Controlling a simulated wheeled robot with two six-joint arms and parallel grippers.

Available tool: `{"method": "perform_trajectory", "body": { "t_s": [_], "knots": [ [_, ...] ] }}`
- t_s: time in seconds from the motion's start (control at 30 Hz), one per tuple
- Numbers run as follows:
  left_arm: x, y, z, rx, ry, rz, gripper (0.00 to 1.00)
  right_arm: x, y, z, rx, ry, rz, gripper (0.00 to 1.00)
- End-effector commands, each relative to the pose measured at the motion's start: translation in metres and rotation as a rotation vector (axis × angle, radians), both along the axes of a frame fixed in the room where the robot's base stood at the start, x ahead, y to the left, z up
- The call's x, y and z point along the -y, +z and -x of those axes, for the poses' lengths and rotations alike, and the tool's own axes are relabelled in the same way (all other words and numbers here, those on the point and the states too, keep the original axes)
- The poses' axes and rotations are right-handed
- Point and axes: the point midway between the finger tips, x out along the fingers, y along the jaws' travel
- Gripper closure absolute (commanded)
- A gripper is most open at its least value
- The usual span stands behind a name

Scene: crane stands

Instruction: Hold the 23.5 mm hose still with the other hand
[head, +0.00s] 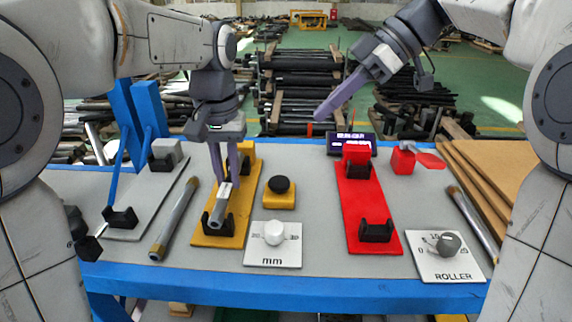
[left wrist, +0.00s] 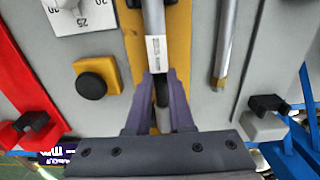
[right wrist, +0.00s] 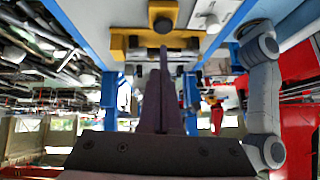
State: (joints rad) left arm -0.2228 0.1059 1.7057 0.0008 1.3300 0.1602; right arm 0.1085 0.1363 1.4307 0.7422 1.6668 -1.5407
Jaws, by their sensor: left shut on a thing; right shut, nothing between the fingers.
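A grey metal hose (head: 217,212) with a white label lies along the yellow stand (head: 240,225), its near end at the black cradle (head: 221,222). My left gripper (head: 222,180) points down and is shut on this hose. The left wrist view shows the hose (left wrist: 153,22) running between the purple fingers (left wrist: 161,85). The label is too small to read, so I cannot tell its size. My right gripper (head: 322,112) is shut and empty, raised above the back of the table, apart from the hose. Its closed fingers (right wrist: 164,55) also show in the right wrist view.
Other hoses lie at left (head: 176,220) and right (head: 470,222). A grey stand (head: 145,215) and a red stand (head: 362,205) flank the yellow one. A black button (head: 279,186), mm dial (head: 272,258) and ROLLER dial (head: 445,265) stand nearby. A small display (head: 350,139) is at the back.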

Motion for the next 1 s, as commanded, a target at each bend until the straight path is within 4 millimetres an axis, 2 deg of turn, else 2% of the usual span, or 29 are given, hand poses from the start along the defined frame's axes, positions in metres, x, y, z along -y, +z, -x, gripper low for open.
{"method": "perform_trajectory", "body": {
  "t_s": [0.17, 0.27, 0.63, 0.8, 1.0],
  "knots": [
    [0.0, 0.0, 0.0, 0.001, 0.0, 0.0, 1.0, -0.006, -0.006, 0.001, -0.002, 0.001, 0.001, 1.0],
    [0.0, 0.0, 0.0, 0.001, 0.0, 0.0, 1.0, -0.016, -0.017, 0.001, -0.003, 0.004, 0.0, 1.0],
    [0.0, 0.0, 0.0, 0.001, 0.0, 0.0, 1.0, -0.069, -0.074, 0.003, -0.004, 0.004, 0.002, 1.0],
    [0.0, 0.001, 0.0, 0.001, 0.0, 0.0, 1.0, -0.067, -0.099, 0.005, -0.004, -0.001, 0.002, 1.0],
    [0.0, 0.001, 0.0, 0.001, 0.0, 0.0, 1.0, -0.066, -0.113, 0.006, -0.001, -0.001, 0.002, 1.0]
  ]
}}
